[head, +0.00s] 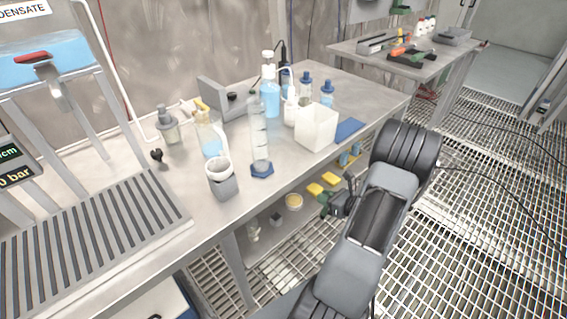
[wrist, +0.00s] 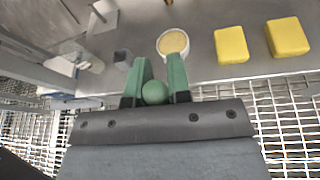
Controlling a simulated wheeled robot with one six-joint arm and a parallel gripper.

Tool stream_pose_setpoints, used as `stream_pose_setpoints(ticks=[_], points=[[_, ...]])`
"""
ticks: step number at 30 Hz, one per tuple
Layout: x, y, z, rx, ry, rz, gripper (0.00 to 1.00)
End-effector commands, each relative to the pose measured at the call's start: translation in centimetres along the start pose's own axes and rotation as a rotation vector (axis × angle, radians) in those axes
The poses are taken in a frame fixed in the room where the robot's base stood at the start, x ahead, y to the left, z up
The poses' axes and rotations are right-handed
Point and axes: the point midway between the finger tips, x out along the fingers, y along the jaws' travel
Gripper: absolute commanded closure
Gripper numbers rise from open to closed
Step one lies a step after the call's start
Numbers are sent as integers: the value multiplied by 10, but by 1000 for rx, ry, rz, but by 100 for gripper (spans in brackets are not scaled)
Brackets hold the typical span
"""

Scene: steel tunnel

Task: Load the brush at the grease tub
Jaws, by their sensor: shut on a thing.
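The grease tub (head: 294,201) is a small round white tub with yellow contents on the lower shelf under the bench. It also shows in the wrist view (wrist: 173,43), just beyond my fingertips. My gripper (head: 326,203) is low at the shelf's front edge, to the right of the tub in the head view. In the wrist view my green fingers (wrist: 160,72) are shut on a round green end, which looks like the handle end of the brush (wrist: 155,93). The brush's bristles are hidden. I cannot tell whether the brush touches anything.
Two yellow sponges (wrist: 231,45) (wrist: 289,37) lie on the shelf right of the tub. A small grey block (wrist: 123,59) and a clear bottle (wrist: 90,62) stand left. The bench top (head: 120,170), crowded with bottles, a cylinder and a white container (head: 316,127), overhangs the shelf (head: 262,240).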

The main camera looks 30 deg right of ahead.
Motion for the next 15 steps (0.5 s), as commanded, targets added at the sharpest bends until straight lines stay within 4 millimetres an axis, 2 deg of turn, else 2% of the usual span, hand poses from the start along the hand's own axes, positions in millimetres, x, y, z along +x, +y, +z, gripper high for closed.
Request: stream_pose_setpoints(ticks=[1,3,9,15], points=[[17,2,6,28,-11,35,100],[39,0,15,79,-34,50,100],[89,-16,49,240,-115,5,100],[95,-37,72,389,-205,-49,100]])
